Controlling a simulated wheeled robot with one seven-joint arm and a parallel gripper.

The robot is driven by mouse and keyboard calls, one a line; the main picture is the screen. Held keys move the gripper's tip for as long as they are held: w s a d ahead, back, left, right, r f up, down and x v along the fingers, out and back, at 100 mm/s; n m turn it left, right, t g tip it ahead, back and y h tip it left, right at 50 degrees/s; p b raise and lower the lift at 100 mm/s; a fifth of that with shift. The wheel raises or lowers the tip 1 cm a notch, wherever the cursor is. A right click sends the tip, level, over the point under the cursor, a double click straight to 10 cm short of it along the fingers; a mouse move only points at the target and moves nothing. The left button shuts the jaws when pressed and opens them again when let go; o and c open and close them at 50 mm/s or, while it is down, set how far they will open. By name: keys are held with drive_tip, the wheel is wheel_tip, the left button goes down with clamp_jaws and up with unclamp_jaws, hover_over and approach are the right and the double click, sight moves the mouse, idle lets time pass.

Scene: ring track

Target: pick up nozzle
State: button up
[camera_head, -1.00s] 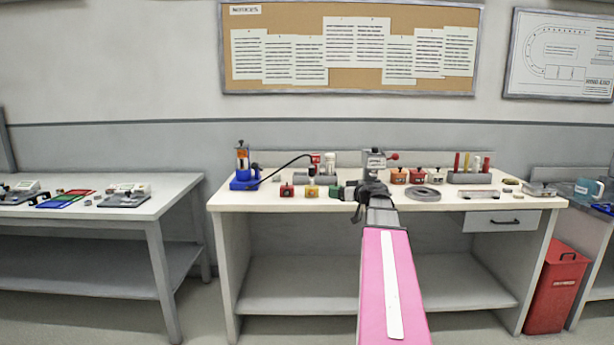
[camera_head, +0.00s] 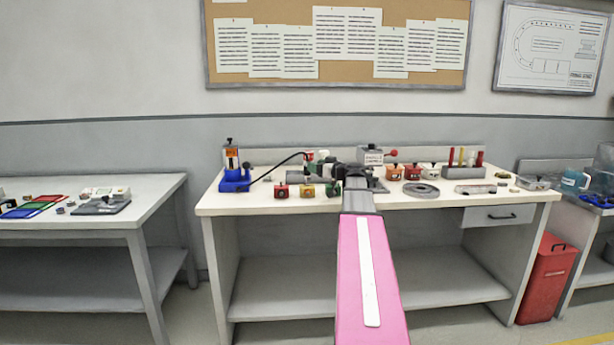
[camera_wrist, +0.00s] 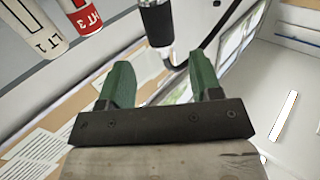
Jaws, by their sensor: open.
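The nozzle (camera_wrist: 156,22) appears to be the black cylinder with a metal tip at the top of the wrist view. A black hose curves close by it. My gripper (camera_wrist: 162,75) has two green fingers, spread apart with nothing between them. The nozzle is ahead of the gap between the fingertips and looks clear of both. In the head view my gripper (camera_head: 322,170) is over the middle of the workbench (camera_head: 240,203). The hose (camera_head: 285,163) runs there from a blue stand (camera_head: 234,180); I cannot make out the nozzle itself in that view.
A white cylinder (camera_wrist: 35,32) and a red one (camera_wrist: 84,14) are at upper left in the wrist view. A grey ring (camera_head: 421,190) lies right.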

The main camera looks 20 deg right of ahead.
sight(307, 175)
drive_tip(key=x, duration=0.5)
drive_tip(key=shift+a+f, duration=0.2)
drive_tip(key=shift+f, duration=0.1)
clamp_jaws()
